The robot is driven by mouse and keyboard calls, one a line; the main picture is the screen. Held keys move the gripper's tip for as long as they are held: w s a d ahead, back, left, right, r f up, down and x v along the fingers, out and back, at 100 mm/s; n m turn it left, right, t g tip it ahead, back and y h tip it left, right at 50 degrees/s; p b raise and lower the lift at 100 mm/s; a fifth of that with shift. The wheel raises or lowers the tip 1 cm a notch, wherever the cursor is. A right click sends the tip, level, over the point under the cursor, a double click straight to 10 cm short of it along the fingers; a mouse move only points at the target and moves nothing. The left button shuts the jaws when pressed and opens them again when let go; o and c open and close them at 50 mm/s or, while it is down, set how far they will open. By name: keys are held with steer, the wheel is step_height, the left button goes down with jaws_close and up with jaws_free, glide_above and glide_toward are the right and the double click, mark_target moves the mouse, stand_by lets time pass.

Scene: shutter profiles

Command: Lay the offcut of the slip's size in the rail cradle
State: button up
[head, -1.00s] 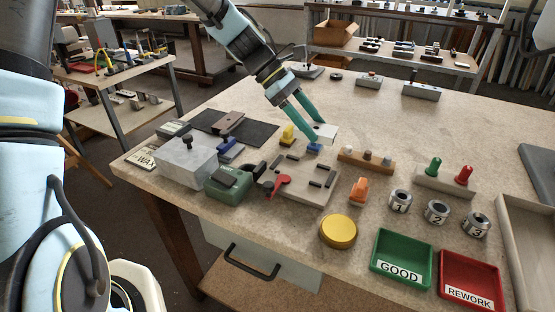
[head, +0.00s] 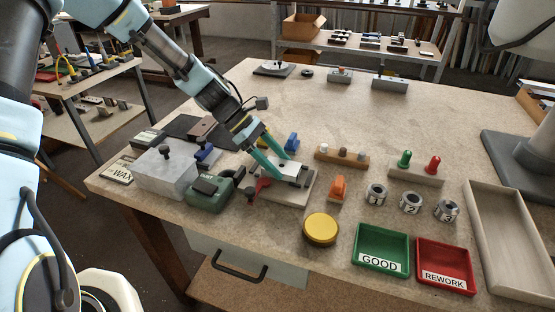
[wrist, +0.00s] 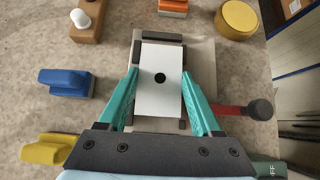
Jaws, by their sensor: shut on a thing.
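My gripper (head: 283,169) is shut on a white rectangular piece (wrist: 160,65) with a dark round spot. In the wrist view the piece lies between the two teal fingers. The rail cradle is a beige plate (head: 290,198) with dark bars, and it also shows in the wrist view (wrist: 203,56). The held piece is over the cradle, its far end close to the dark end bar (wrist: 162,37). I cannot tell whether it touches the plate. My fingers and the piece hide much of the cradle.
A red lever (wrist: 230,110) with a dark knob sits at the cradle's side. A blue block (wrist: 67,81) and a yellow block (wrist: 45,149) stand beside it. An orange block (head: 338,187), a yellow button (head: 321,229) and a green device (head: 208,193) are nearby.

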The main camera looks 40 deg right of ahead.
steer(key=shift+f, duration=0.1)
steer(key=o, duration=1.5)
steer(key=b+v, duration=0.3)
steer(key=v, duration=0.9)
steer(key=shift+d, duration=0.1)
